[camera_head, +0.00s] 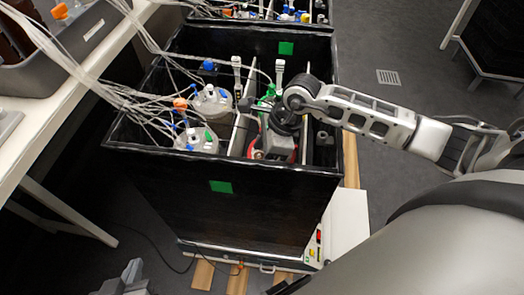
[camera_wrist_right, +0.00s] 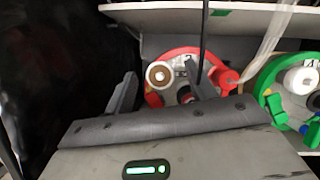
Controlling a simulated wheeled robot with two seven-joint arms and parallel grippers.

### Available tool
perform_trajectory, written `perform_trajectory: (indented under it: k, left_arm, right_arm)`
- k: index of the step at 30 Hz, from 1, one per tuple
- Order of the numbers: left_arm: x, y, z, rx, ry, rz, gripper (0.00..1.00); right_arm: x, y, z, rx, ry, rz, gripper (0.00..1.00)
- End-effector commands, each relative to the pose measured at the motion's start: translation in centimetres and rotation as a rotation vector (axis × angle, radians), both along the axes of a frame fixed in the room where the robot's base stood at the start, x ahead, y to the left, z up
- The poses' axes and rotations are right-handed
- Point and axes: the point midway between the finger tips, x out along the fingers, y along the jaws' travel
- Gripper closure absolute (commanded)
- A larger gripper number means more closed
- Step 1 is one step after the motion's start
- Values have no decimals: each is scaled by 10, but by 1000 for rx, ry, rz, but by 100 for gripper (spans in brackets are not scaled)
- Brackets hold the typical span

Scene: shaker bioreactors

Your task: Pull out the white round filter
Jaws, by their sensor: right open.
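In the right wrist view, a white round filter (camera_wrist_right: 159,75) with a brown centre sits on the left part of a red-rimmed bioreactor lid (camera_wrist_right: 183,55). My right gripper (camera_wrist_right: 161,69) is open, with one finger on each side of the filter in the picture. I cannot tell whether either finger touches it. In the head view, my right arm reaches into the black box (camera_head: 235,205), over the red lid (camera_head: 254,143); the filter itself is hidden there. My left gripper (camera_head: 128,279) is at the bottom left, away from the box, and its jaw opening is unclear.
A green-rimmed lid (camera_wrist_right: 267,84) with another white round part (camera_wrist_right: 300,80) stands close on the right. Two clear vessels (camera_head: 212,101) with blue and orange fittings and many tubes fill the box's left side. A white bench (camera_head: 60,115) is at left.

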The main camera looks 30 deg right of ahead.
Motion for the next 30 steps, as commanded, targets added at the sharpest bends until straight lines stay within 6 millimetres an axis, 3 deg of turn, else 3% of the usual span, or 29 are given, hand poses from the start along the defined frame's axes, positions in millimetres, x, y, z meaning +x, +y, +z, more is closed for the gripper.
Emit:
perform_trajectory:
  k: [7,13,30]
  left_arm:
    - [0,0,0,0,-1,0,100]
    - [0,0,1,1,-1,0,100]
    - [0,0,8,-1,-3,0,100]
  right_arm:
    - [0,0,-1,0,0,0,44]
    - [0,0,-1,0,0,0,95]
    - [0,0,9,0,0,0,95]
